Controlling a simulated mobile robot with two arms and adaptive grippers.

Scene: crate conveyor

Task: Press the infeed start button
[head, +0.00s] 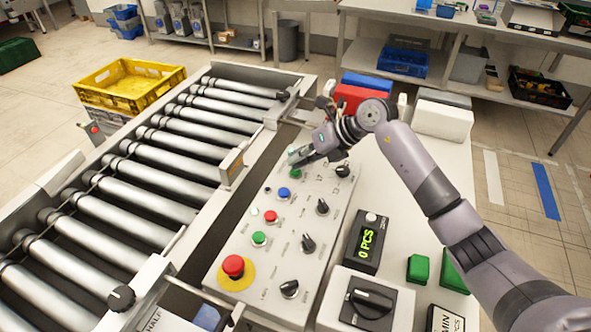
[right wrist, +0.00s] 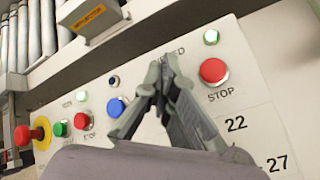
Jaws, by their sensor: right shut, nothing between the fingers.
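The grey control panel (head: 291,237) carries several buttons and knobs. A green button (head: 296,173) shows partly, right at the tips of my right gripper (head: 297,158). In the right wrist view the shut, empty fingers (right wrist: 165,72) point at the panel below a label ending in "FEED", partly covered, and hide the button there. I cannot tell whether the fingertips touch it. A red STOP button (right wrist: 214,71) and a lit green lamp (right wrist: 211,37) are just right of the fingers; a blue button (right wrist: 117,106) is to their left. My left gripper is not in view.
A roller conveyor (head: 160,160) runs along the panel's left. A red emergency button (head: 233,265) on yellow, black knobs and a counter reading 0 PCS (head: 367,241) stand nearer. Red (head: 353,97) and blue boxes lie behind my right wrist. A yellow crate (head: 128,86) stands beyond the conveyor.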

